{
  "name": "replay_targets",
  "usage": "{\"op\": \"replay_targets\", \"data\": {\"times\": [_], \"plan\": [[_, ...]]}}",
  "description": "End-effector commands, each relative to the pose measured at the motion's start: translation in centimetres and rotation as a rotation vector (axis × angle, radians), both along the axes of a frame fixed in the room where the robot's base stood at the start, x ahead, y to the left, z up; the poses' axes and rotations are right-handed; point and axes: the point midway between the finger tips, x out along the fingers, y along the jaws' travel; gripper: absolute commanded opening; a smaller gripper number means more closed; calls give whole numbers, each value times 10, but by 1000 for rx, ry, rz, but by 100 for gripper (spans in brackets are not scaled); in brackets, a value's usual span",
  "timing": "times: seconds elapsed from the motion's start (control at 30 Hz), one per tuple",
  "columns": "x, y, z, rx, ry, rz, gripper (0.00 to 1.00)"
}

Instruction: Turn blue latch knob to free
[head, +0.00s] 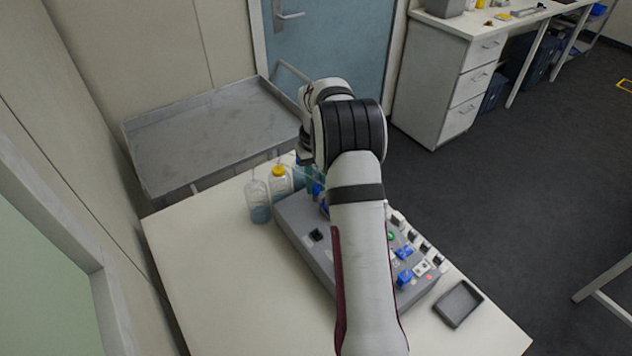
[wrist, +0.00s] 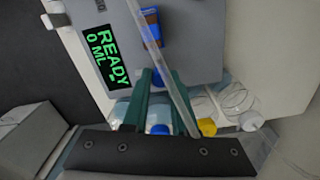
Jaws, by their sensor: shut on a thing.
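In the head view my arm hides the gripper and much of the grey console (head: 297,232).
A display (wrist: 108,55) reads READY 0 ML. Bottles (head: 257,200), one with a yellow cap (head: 278,171), stand close beside the console. Other blue knobs (head: 404,277) sit on its right part. A dark tray (head: 458,303) lies at right. The table's left front (head: 220,290) is clear.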

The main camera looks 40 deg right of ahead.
Motion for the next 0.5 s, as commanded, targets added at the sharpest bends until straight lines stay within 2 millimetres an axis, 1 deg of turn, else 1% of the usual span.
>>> {"op": "replay_targets", "data": {"times": [0.2, 0.5], "plan": [[2, -1, 1, -6, -6, 94, 0], [2, -1, 1, -6, -7, 143, 0]]}}
